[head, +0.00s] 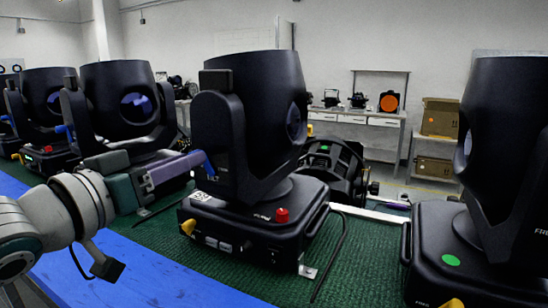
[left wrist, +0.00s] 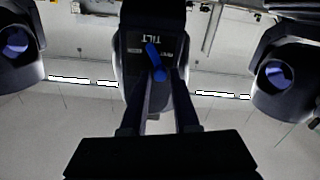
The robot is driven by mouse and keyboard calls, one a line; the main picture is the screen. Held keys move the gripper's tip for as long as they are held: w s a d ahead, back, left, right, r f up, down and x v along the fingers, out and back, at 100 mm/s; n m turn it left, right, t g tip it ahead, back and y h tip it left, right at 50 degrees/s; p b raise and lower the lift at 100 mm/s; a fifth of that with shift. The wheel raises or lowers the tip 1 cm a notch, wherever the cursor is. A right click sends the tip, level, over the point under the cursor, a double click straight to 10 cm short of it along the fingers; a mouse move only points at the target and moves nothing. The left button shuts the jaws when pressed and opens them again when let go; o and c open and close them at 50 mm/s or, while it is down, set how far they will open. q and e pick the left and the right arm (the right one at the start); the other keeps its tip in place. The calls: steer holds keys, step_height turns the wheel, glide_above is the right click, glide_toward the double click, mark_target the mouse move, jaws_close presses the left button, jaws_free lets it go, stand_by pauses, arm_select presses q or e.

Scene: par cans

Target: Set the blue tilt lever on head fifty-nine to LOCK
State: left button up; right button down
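The blue tilt lever (head: 208,164) is on the side of the arm of the middle black moving head (head: 262,120). The lever (left wrist: 154,60) also shows in the left wrist view, slanted, beside a white TILT label. Smaller marks by it are too small to read, and I cannot read a head number. My left gripper (head: 200,158) reaches in from the left, with its tips at the lever. In the left wrist view its two fingers (left wrist: 164,76) are apart, and the lever's lower end lies between the tips; contact cannot be told. My right gripper is not in view.
The middle head's base has a red knob (head: 281,215) and a yellow knob (head: 188,227). Another head (head: 485,150) with a green dot (head: 452,260) stands at right. More heads (head: 120,100) stand at left, close to my arm. All rest on green matting (head: 185,262).

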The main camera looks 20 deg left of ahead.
arm_select(q)
jaws_close()
stand_by(0.4)
steer(key=m, duration=0.1)
steer(key=m+p, duration=0.1)
steer(key=m, duration=0.1)
steer(key=d+m+p, duration=0.1)
steer(key=shift+d+r+m, duration=0.1)
steer(key=shift+r+m, duration=0.2)
steer(key=m, duration=0.1)
steer(key=d+m+p, duration=0.1)
steer(key=m, duration=0.1)
steer(key=shift+m, duration=0.3)
steer(key=shift+s+d+f+m+p, duration=0.15)
steer(key=shift+d+m, duration=0.1)
steer(key=shift+m, duration=0.7)
steer(key=shift+w+d+f+m+p, duration=0.15)
steer(key=shift+d+m, duration=0.1)
steer(key=shift+m, duration=0.7)
steer(key=shift+s, duration=0.1)
